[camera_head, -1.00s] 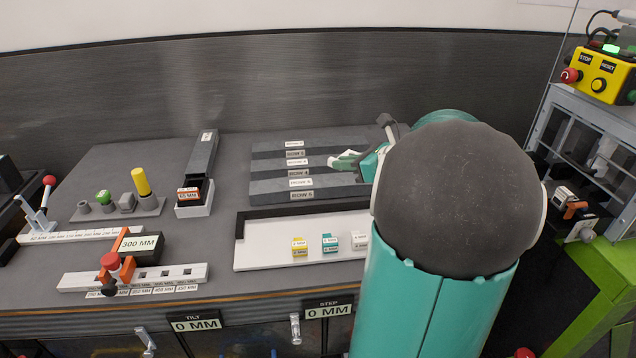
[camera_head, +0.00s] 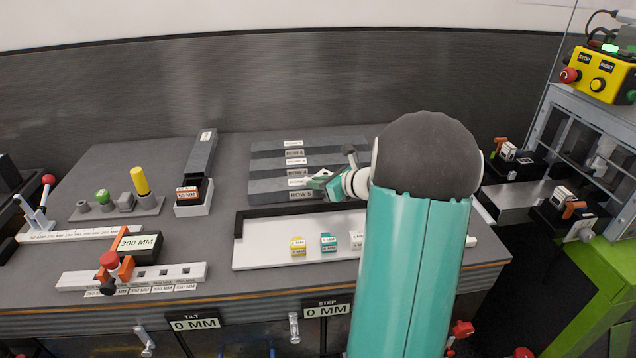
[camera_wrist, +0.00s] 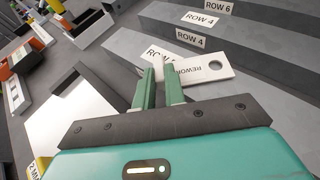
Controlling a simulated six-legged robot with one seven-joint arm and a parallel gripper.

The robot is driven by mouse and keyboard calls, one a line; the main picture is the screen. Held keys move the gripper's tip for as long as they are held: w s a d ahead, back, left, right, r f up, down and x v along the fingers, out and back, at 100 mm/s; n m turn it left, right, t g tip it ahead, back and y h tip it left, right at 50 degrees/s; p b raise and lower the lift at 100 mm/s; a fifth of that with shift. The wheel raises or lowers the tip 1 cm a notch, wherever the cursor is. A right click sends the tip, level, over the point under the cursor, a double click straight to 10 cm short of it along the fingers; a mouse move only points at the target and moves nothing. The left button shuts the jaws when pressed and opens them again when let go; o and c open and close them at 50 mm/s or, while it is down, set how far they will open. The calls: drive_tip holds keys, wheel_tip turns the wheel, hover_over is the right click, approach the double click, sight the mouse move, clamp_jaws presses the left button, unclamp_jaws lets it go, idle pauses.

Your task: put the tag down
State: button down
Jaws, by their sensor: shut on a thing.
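The tag (camera_wrist: 208,70) is a flat white plate with a round hole and the word REWORK, upside down in the wrist view. My gripper (camera_wrist: 160,74) is shut on its end between two green fingers. The tag reaches out to the right of the fingers, just over the stepped grey rack (camera_wrist: 135,46), and covers part of a ROW label. I cannot tell whether it touches the step. In the head view my gripper (camera_head: 318,183) is at the right part of the rack's front steps (camera_head: 262,187), and the tag is hard to make out.
A white tray (camera_head: 270,262) with a black back edge lies in front of the rack, holding yellow, teal and white blocks. To the left are a grey holder with orange-labelled blocks (camera_head: 188,192) and a 300 MM stop (camera_head: 138,243). A yellow control box (camera_head: 600,75) stands far right.

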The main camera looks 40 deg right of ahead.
drive_tip(key=shift+f, duration=0.1)
drive_tip(key=c, duration=1.5)
unclamp_jaws()
